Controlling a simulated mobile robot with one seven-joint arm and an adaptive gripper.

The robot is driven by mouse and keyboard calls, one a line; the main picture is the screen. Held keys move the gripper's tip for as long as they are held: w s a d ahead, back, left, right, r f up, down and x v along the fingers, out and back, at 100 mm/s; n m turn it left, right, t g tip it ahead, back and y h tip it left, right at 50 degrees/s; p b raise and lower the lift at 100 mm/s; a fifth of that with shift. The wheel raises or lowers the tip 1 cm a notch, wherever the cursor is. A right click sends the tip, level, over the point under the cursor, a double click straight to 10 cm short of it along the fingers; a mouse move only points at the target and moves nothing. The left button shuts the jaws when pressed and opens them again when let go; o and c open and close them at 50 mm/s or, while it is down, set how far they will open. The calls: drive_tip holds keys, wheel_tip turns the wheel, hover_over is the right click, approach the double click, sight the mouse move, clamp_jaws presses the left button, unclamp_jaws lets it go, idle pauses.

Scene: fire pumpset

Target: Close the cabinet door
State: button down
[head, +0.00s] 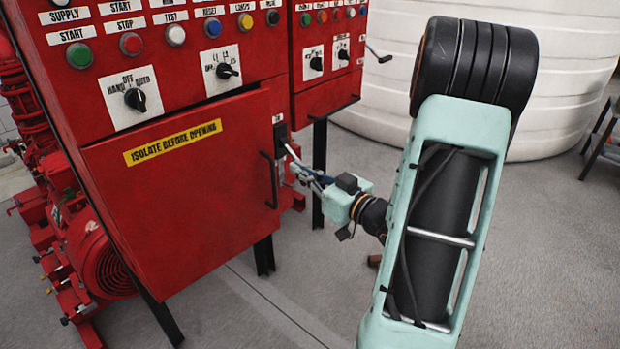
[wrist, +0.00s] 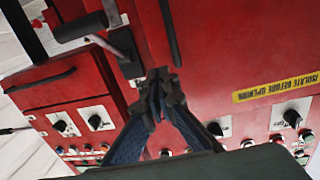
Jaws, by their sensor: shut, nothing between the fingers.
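The red cabinet door (head: 180,205) carries a yellow "ISOLATE BEFORE OPENING" label and a black bar handle (head: 270,180) near its right edge. A dark gap shows along its top, and it looks slightly ajar. The wrist view shows the door (wrist: 220,60) upside down, with its handle (wrist: 170,32) and label. My gripper (head: 300,174) is at the door's right edge, right of the handle. In the wrist view its fingertips (wrist: 160,82) meet, empty, in front of the red surface near the handle's end. I cannot tell whether they touch it.
A black switch box with a grey lever (head: 292,152) is close beside my gripper; the lever (wrist: 120,45) also shows in the wrist view. Knobs and buttons line the panel above the door. A red motor (head: 105,265) stands at left, a white tank (head: 575,70) behind. Floor in front is clear.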

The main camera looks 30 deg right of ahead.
sight(271, 151)
drive_tip(key=b+x, duration=0.1)
drive_tip(key=x, duration=0.6)
drive_tip(key=shift+w, duration=0.4)
drive_tip(key=w, duration=0.1)
drive_tip(key=w+n+y, duration=0.1)
drive_tip(key=w, duration=0.1)
drive_tip(key=w+a+y, duration=0.1)
drive_tip(key=shift+w+g, duration=0.3)
drive_tip(key=shift+w, duration=0.05)
drive_tip(key=shift+w+a+r+n, duration=0.15)
drive_tip(key=shift+n, duration=0.15)
drive_tip(key=shift+a+r, duration=0.1)
drive_tip(key=shift+r, duration=0.05)
